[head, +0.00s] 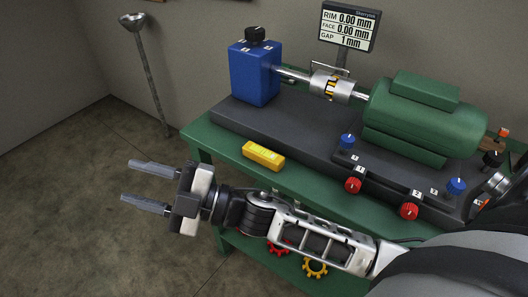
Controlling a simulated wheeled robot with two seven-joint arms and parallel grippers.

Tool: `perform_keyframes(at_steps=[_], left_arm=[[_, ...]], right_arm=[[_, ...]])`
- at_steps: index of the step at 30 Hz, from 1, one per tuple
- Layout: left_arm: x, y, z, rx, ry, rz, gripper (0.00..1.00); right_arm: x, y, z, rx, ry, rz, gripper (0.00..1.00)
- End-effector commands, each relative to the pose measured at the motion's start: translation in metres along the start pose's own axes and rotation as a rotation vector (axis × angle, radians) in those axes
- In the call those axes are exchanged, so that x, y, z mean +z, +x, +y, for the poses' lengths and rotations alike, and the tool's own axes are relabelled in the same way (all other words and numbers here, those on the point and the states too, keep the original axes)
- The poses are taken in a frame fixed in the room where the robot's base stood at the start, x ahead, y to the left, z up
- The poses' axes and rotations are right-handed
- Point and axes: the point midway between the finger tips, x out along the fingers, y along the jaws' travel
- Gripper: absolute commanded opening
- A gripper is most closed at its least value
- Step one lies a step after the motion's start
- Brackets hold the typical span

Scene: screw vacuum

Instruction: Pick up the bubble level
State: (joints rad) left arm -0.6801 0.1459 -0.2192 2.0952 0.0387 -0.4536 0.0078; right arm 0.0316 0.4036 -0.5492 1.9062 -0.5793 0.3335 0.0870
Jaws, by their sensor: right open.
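The bubble level is a small yellow block (263,155) lying on the green bench top, near its front left edge, in front of the dark base plate. My right gripper (147,182) is open and empty, its two fingers pointing left. It is left of the bench, over the floor, apart from the level. My right forearm passes in front of the bench, below the level in the picture. My left gripper is not in view.
The green bench (200,140) carries a dark base (235,118) with a blue block (254,75), a coupling shaft (331,86) and a green motor (425,115). Red knobs (353,185) and blue knobs stand right of the level. A display (348,26) stands behind.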

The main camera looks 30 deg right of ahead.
Motion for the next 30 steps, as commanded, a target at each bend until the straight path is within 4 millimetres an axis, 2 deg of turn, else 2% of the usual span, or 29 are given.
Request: perform_keyframes(at_steps=[1, 3, 5, 8, 9, 11, 12, 14, 15, 18, 21, 24, 26, 30], left_arm=[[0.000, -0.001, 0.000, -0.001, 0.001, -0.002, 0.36], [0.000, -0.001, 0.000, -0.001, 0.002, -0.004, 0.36], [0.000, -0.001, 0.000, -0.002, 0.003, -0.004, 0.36], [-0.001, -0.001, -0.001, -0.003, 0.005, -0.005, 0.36], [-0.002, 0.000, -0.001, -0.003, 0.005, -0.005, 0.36], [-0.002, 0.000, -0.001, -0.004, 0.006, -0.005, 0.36], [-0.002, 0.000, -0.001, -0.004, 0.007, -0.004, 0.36], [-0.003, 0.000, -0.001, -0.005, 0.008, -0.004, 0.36], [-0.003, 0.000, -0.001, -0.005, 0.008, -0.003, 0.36], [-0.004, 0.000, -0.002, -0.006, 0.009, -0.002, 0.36], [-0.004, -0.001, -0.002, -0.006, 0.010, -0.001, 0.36], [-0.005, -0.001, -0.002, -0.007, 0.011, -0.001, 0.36], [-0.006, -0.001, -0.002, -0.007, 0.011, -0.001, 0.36], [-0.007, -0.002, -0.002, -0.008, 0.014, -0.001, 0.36]], right_arm=[[-0.018, 0.015, 0.005, -0.094, -0.164, 0.160, 0.42], [-0.035, 0.021, -0.002, -0.251, -0.367, 0.359, 0.42], [-0.037, 0.016, -0.010, -0.415, -0.533, 0.503, 0.42], [-0.012, -0.007, -0.011, -0.741, -0.787, 0.673, 0.42], [0.006, -0.020, -0.004, -0.887, -0.874, 0.710, 0.42], [0.036, -0.042, 0.015, -1.111, -0.983, 0.732, 0.42], [0.055, -0.057, 0.035, -1.257, -1.038, 0.723, 0.42], [0.080, -0.080, 0.068, -1.461, -1.095, 0.685, 0.42], [0.093, -0.093, 0.092, -1.581, -1.119, 0.647, 0.42], [0.112, -0.123, 0.145, -1.818, -1.135, 0.537, 0.42], [0.119, -0.142, 0.182, -1.959, -1.125, 0.449, 0.42], [0.123, -0.153, 0.195, -2.022, -1.112, 0.405, 0.42], [0.128, -0.157, 0.193, -2.034, -1.106, 0.399, 0.42], [0.143, -0.166, 0.171, -2.034, -1.105, 0.401, 0.42]])
